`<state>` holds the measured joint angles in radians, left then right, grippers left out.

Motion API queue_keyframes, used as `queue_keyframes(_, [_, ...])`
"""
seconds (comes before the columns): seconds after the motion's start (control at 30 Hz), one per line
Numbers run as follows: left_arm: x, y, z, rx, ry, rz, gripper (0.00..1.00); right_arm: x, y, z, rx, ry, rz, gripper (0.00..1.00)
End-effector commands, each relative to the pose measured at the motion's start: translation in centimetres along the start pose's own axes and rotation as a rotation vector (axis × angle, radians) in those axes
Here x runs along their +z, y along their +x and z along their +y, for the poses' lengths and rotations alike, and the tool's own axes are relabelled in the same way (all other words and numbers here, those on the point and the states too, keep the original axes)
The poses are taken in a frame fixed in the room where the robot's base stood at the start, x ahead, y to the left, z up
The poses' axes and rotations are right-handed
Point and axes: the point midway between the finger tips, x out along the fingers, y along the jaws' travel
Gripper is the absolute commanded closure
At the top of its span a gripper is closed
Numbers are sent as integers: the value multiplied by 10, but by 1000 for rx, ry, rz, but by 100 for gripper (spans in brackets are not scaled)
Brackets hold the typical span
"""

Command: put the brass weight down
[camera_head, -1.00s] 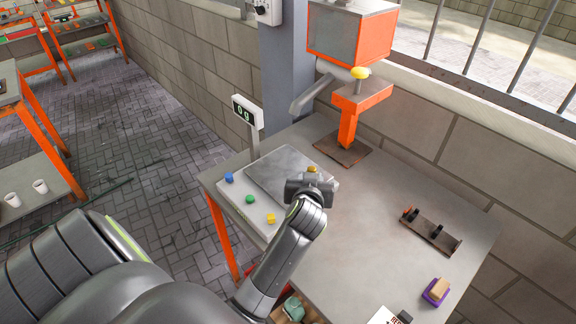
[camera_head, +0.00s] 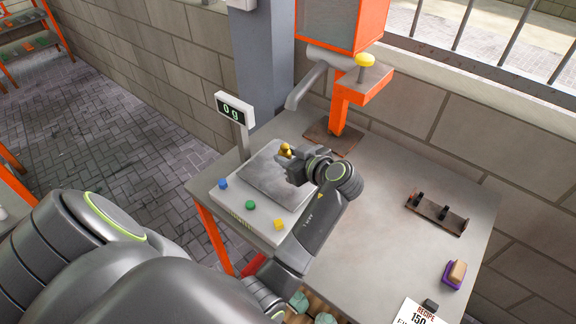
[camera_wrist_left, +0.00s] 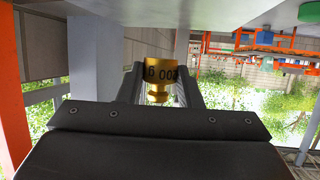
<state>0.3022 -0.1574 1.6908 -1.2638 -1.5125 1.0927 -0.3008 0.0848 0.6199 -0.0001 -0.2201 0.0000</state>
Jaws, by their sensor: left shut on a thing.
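The brass weight (camera_head: 286,149) is held between the fingertips of my left gripper (camera_head: 289,157), which is shut on it. In the left wrist view the brass weight (camera_wrist_left: 159,74) sits between the two fingers, with dark "200 g" lettering showing upside down. In the head view the gripper and weight are over the grey plate of the scale (camera_head: 262,181). The display (camera_head: 235,109) on the scale's post reads 0 g. My right gripper is not in view.
Blue (camera_head: 223,184), green (camera_head: 250,205) and yellow (camera_head: 279,224) buttons line the scale's front. An orange press-like stand (camera_head: 343,115) with a yellow knob is behind. A dark pegged rack (camera_head: 437,213), purple-and-tan block (camera_head: 454,273) and recipe card (camera_head: 416,314) lie right. The table middle is clear.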

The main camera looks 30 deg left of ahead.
Motion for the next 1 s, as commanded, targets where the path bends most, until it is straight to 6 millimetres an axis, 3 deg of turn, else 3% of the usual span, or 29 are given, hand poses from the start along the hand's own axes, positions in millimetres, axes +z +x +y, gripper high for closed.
queue_keyframes(0.4, [40,17,0,2,1,2,96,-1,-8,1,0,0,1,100])
queue_keyframes(0.77, [45,19,1,3,-1,2,96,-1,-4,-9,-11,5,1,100])
queue_keyframes(0.8, [45,19,0,2,-1,1,66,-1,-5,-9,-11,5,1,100])
queue_keyframes(0.93, [44,19,0,2,0,1,49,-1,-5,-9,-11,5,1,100])
queue_keyframes(1.0, [44,19,0,2,0,1,46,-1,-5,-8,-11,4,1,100])
